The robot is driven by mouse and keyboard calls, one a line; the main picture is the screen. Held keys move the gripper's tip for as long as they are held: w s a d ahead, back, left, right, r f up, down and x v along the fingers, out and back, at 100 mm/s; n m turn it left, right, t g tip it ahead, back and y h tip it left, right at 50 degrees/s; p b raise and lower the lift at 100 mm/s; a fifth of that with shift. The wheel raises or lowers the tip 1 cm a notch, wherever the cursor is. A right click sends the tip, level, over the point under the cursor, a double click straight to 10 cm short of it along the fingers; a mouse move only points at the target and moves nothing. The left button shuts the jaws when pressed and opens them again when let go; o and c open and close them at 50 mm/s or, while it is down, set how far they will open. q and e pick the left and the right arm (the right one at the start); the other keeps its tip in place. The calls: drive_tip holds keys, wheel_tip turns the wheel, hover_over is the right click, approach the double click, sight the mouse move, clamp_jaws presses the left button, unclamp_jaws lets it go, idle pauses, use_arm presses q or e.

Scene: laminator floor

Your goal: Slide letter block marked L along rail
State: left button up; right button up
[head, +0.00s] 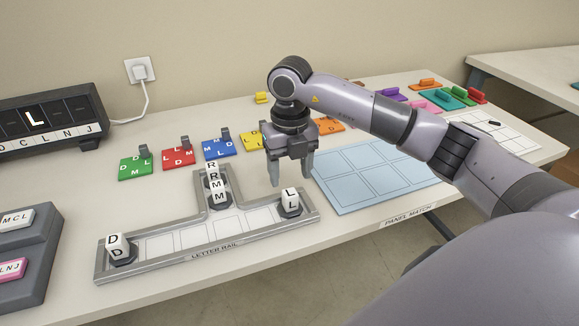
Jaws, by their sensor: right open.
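The letter block marked L (290,199) sits on a dark round carrier at the right end of the grey letter rail (203,256). My right gripper (290,172) is open, fingers pointing down, a little above and behind the L block. It appears apart from the block, with nothing between the fingers. A block marked D (116,246) sits at the rail's left end. Blocks marked R (212,172) and M (218,193) stand in the rail's middle branch. My left gripper is not in view.
A display (36,118) at the left shows L. A light-blue panel board (372,174) lies to the right. A dark stepped rack (30,262) stands at left.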

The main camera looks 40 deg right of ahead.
sight(290, 192)
wheel_tip(290, 192, down, 7)
drive_tip(key=shift+r, duration=0.1)
idle(0.3)
clamp_jaws()
